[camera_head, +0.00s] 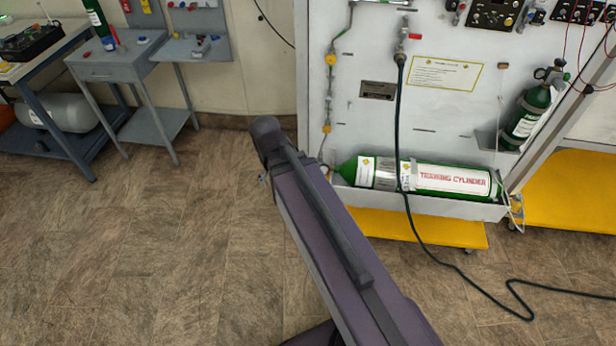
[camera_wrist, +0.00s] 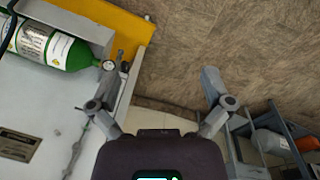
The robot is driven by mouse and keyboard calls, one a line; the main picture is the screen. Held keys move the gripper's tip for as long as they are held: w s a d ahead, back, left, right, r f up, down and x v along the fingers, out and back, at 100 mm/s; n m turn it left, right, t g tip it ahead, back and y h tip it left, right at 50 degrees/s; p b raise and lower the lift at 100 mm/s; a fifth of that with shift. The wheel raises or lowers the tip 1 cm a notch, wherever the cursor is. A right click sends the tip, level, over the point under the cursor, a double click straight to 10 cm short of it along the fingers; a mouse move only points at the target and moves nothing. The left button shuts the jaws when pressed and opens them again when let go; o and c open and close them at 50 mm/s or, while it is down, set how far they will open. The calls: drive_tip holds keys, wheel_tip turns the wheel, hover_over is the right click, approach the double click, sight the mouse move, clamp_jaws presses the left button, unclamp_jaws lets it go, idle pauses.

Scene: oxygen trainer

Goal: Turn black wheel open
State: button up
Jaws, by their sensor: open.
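The green training cylinder (camera_head: 451,180) lies on its side in a tray at the foot of the white panel. A small dark part beside the gauge may be the black wheel, but I cannot tell for sure. My gripper (camera_wrist: 164,66) is open and empty, its left finger near the valve end and its right finger over the floor.
The white panel (camera_head: 437,118) carries pipes, valves and a yellow-edged sign. A black hose (camera_head: 398,120) hangs across the cylinder to the floor. Grey tables (camera_head: 105,66) stand at left, with open floor (camera_head: 190,240) between.

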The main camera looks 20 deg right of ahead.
drive_tip(key=w+d+f+m+h+b, duration=0.4)
drive_tip(key=w+f+b, duration=0.1)
drive_tip(key=f+b, duration=0.6)
drive_tip(key=w+d+f+m+h+b, duration=0.5)
drive_tip(key=f+b, duration=0.4)
drive_tip(key=b, duration=0.5)
drive_tip(key=w+a+f+m+t+h+b, duration=0.1)
drive_tip(key=w+f+m+h+b, duration=0.6)
drive_tip(key=b, duration=1.8)
drive_tip(key=w+f+m+t, duration=0.1)
drive_tip(key=w+f+m, duration=0.1)
drive_tip(key=w+f, duration=0.3)
drive_tip(key=shift+w+f+t+h+b, duration=0.3)
drive_tip(key=shift+f+h+b, duration=0.1)
drive_tip(key=shift+f, duration=0.35)
drive_tip(key=d, duration=0.4)
drive_tip(key=w+d, duration=0.1)
drive_tip(key=d, duration=0.4)
drive_tip(key=w+d, duration=0.1)
drive_tip(key=d, duration=0.3)
drive_tip(key=shift+d, duration=0.25)
